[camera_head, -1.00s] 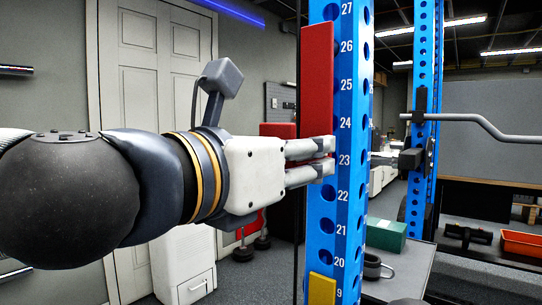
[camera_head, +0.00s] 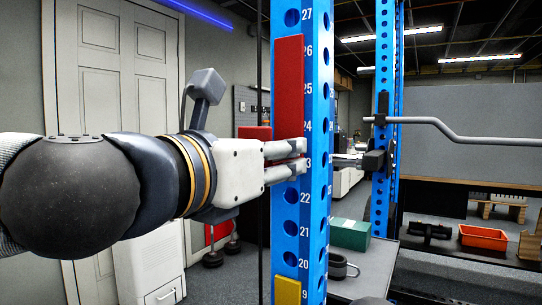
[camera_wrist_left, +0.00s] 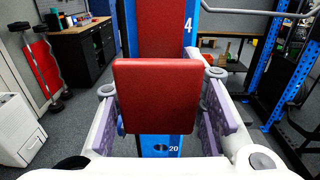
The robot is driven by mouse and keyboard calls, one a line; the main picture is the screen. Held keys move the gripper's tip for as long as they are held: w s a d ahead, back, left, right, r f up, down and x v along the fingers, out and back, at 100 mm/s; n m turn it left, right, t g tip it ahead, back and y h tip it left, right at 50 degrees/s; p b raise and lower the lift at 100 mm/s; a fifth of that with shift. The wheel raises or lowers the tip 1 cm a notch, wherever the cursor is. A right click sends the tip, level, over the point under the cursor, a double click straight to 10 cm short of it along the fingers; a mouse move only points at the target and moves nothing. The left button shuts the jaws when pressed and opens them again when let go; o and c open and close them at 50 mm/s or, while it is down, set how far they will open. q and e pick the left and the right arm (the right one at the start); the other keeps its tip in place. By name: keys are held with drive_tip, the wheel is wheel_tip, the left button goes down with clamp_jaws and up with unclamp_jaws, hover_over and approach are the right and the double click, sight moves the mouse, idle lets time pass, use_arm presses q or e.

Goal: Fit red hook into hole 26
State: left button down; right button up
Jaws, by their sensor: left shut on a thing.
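The red hook (camera_head: 288,85) shows as a tall upright plate along the front of the blue post (camera_head: 314,215), its top edge a little above the number 26. My left gripper (camera_head: 303,159) comes in from the left and is shut on the hook's lower part near 23 and 24. In the left wrist view the hook's red pad (camera_wrist_left: 157,95) stands between the gripper's two fingers (camera_wrist_left: 165,108), hiding much of the post. Hole 26 on the front face is hidden behind the plate, so I cannot tell whether the hook is seated. My right gripper is not in view.
A yellow hook (camera_head: 287,290) is on the post near 19. A second blue post (camera_head: 385,195) holds a bent bar (camera_head: 470,136) at the right. A green box (camera_head: 350,234) sits on a grey surface behind, with an orange tray (camera_head: 483,238) further right.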

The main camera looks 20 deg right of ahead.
use_arm(q)
drive_tip(key=shift+r, duration=0.15)
drive_tip(key=c, duration=1.2)
unclamp_jaws()
drive_tip(key=shift+o, duration=1.2)
drive_tip(key=shift+f, duration=0.25)
drive_tip(key=v, duration=1.2)
drive_tip(key=shift+r, duration=0.2)
